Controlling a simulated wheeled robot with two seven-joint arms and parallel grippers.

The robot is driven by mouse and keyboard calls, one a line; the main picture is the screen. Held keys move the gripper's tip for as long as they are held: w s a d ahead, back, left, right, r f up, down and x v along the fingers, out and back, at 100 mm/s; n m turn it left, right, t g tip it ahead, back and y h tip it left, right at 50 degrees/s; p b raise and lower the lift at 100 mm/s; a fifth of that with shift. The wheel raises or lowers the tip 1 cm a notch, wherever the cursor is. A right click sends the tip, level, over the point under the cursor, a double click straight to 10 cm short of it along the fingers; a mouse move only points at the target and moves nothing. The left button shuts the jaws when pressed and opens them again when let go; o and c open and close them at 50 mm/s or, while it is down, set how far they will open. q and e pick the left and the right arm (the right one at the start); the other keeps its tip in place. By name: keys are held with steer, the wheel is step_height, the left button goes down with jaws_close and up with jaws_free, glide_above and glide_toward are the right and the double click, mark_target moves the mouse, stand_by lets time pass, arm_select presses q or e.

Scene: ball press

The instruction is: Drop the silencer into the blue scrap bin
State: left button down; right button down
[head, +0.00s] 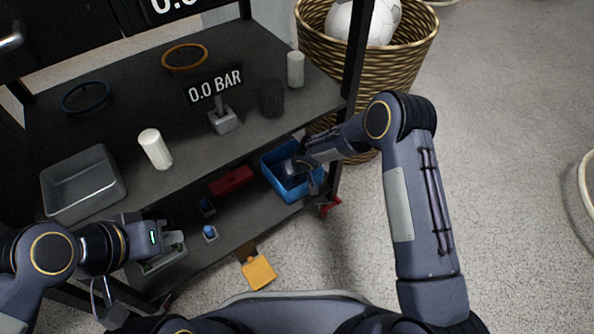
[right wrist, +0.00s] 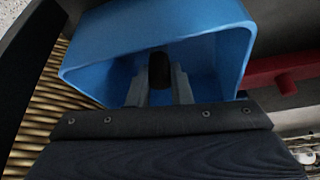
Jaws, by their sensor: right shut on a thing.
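The blue scrap bin (head: 285,190) stands on the lower shelf at its right end, and it fills much of the right wrist view (right wrist: 95,55). My right gripper (head: 300,170) reaches into the bin's opening from the right. In the right wrist view its two fingers (right wrist: 159,88) are shut on a dark, rounded silencer (right wrist: 159,70), with the bin's inside walls around it. In the head view the silencer is hard to make out. My left gripper (head: 178,243) is at the lower shelf's left end, over a grey box; its finger gap is unclear.
The upper shelf holds a grey tray (head: 84,213), white cylinders (head: 155,149), a dark cylinder (head: 271,98), rings (head: 185,57) and a gauge reading 0.0 BAR (head: 214,84). A red object (head: 231,181) lies left of the bin. A ball basket (head: 400,60) stands behind right.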

steer(key=shift+f+b, duration=0.35)
steer(key=c, duration=1.3)
jaws_free()
steer(key=shift+r, duration=0.15)
